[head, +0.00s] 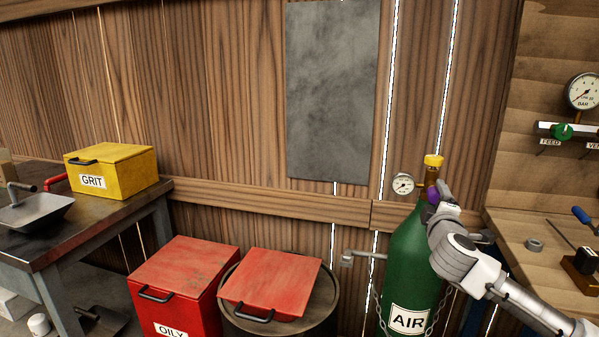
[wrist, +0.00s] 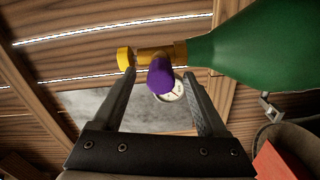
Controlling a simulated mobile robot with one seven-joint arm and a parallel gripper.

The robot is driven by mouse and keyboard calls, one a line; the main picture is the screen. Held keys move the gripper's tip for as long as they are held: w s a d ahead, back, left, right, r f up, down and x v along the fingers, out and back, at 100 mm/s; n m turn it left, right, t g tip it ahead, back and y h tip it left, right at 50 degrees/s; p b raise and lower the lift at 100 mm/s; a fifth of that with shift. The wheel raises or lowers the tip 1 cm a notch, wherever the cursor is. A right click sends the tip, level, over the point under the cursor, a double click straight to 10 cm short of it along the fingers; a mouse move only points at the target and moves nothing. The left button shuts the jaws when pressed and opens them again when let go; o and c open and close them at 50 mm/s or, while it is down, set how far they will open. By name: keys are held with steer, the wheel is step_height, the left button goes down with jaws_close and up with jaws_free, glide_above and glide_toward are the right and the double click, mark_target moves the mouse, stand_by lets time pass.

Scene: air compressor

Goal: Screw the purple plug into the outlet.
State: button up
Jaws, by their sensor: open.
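The green AIR cylinder (head: 408,260) stands upright against the wooden wall, with a brass valve and a yellow knob (head: 433,160) on top. The purple plug (head: 433,195) is at the side of the brass valve, where the outlet would be; the outlet itself is hidden. In the wrist view the plug (wrist: 160,77) sticks out from the brass valve body (wrist: 160,52) toward my gripper. My gripper (wrist: 160,85) is open, its two fingers on either side of the plug with a gap on both sides. In the head view my gripper (head: 441,194) is at the valve, partly hiding it.
A wooden bench (head: 520,225) stands at right. A red OILY bin (head: 178,285) and a drum (head: 322,305) with a red lid (head: 270,280) stand left of the cylinder. A yellow GRIT box (head: 125,160) sits on the left table.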

steer(key=shift+o, duration=1.2)
steer(key=shift+s, duration=0.1)
steer(key=shift+v, duration=2.45)
steer(key=shift+s, duration=0.15)
